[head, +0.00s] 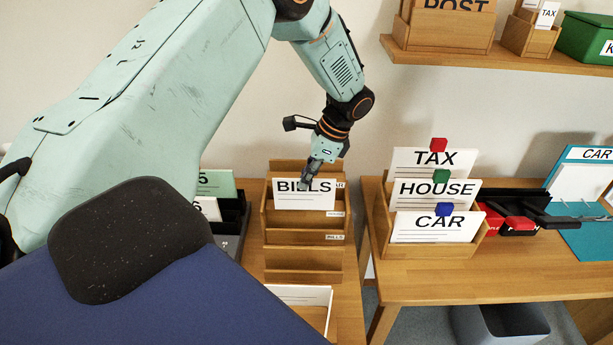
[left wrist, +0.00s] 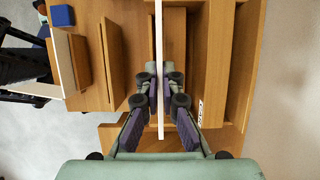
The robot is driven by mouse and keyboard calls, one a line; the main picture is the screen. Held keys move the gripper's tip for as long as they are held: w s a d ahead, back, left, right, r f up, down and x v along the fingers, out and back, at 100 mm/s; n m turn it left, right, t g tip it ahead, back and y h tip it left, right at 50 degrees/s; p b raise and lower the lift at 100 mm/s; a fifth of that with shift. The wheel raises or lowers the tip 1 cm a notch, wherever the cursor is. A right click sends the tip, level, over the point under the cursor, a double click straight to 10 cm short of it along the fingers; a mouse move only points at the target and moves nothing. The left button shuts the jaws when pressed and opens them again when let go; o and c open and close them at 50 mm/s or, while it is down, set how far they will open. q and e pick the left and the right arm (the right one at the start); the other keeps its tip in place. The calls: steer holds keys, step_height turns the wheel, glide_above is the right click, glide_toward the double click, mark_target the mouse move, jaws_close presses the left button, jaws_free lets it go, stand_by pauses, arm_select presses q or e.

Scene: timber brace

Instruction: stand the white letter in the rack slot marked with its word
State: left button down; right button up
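The white letter (head: 304,199) bears the word BILLS and stands upright at the wooden rack. My left gripper (head: 309,181) comes down from above and is shut on its top edge. In the left wrist view the letter (left wrist: 159,60) shows edge-on between the two fingers (left wrist: 160,100). The rack (head: 303,258) has stepped slots with small labels on the right: one partly hidden, ending in AR, then one that seems to read HOUSE, and BILLS (head: 335,237) lowest. The letter is over the rack's upper part, behind the BILLS label; I cannot tell whether its lower edge is inside a slot.
A second wooden holder (head: 440,252) at right holds TAX, HOUSE and CAR cards with coloured blocks. Dark trays with cards (head: 232,222) stand left of the rack. White papers (head: 300,295) lie in front. A shelf (head: 490,58) hangs at upper right.

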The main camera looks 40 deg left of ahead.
mark_target(307, 193)
arm_select(q)
steer(key=shift+d+f, duration=0.1)
steer(key=shift+f, duration=0.55)
step_height(307, 193, down, 4)
steer(key=shift+r+b, duration=0.25)
steer(key=shift+b, duration=0.3)
steer(key=shift+s+d+r, duration=0.15)
steer(key=shift+s+r, duration=0.05)
steer(key=shift+w+f, duration=0.15)
steer(key=shift+w, duration=0.1)
steer(key=shift+s, duration=0.1)
